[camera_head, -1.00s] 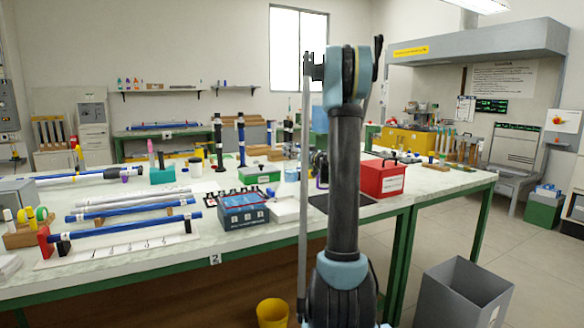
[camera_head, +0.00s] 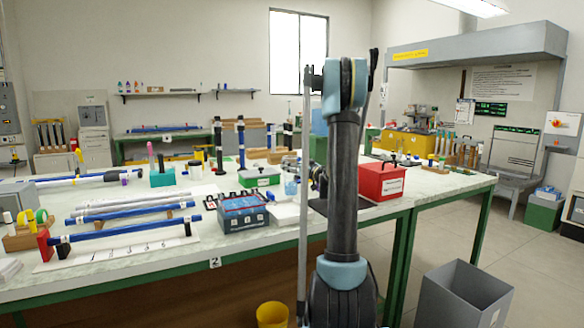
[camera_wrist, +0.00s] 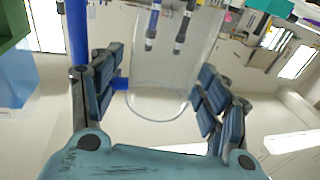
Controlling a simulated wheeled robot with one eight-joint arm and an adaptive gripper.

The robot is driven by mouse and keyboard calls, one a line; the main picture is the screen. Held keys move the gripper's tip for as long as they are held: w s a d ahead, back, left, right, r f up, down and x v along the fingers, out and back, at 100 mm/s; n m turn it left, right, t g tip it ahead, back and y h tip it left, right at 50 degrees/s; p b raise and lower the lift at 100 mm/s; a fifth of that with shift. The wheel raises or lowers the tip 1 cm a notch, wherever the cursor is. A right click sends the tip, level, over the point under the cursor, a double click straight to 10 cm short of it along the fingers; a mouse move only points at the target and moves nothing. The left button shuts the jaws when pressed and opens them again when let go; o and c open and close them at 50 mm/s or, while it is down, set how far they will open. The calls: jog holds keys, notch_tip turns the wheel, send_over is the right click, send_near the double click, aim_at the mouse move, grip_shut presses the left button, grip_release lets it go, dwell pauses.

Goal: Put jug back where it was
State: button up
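The jug is clear and see-through. In the wrist view the jug (camera_wrist: 160,105) sits between the finger pads of my gripper (camera_wrist: 162,92), its rounded end toward the camera. In the head view the jug appears as a pale bluish shape (camera_head: 291,186) above the bench, beside the white board. There my gripper (camera_head: 316,178) is mostly hidden behind my arm. I cannot tell whether the jug touches the bench top.
A blue box (camera_head: 243,213) stands left of the jug, with a green case (camera_head: 260,180) behind it. A red box (camera_head: 381,180) stands to the right. Rods on holders (camera_head: 125,228) fill the left front. A grey bin (camera_head: 463,295) and yellow bucket (camera_head: 272,314) are on the floor.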

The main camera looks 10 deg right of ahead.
dwell(0.3)
jog(key=s+d+r+m+t+h, duration=0.1)
jog(key=s+d+r+m+h, duration=0.2)
jog(key=s+d+m+h, duration=0.5)
jog(key=s+d+r+m+h, duration=0.1)
jog(key=s+d+r+h, duration=0.2)
jog(key=s+d+h, duration=0.55)
jog(key=s+a+f+g+y, duration=0.1)
jog(key=s+a+f+g, duration=0.25)
jog(key=s+f, duration=0.45)
jog(key=s+a+f+g+y, duration=0.15)
jog(key=s+f+g, duration=0.3)
jog(key=s, duration=0.55)
jog(key=s+a+f+n+g+y, duration=0.1)
jog(key=s+a+f+g, duration=0.1)
jog(key=s+a+f, duration=0.2)
jog(key=s+a+f+n+g+y, duration=0.1)
jog(key=s+a+f, duration=0.3)
jog(key=s, duration=0.6)
jog(key=s+a+f+n+g+y, duration=0.1)
jog(key=s+a+f+g+y, duration=0.1)
jog(key=s+a+f+g, duration=0.2)
jog(key=s, duration=0.3)
jog(key=shift+s+f, duration=0.3)
jog(key=shift+f, duration=0.05)
jog(key=shift+a, duration=0.1)
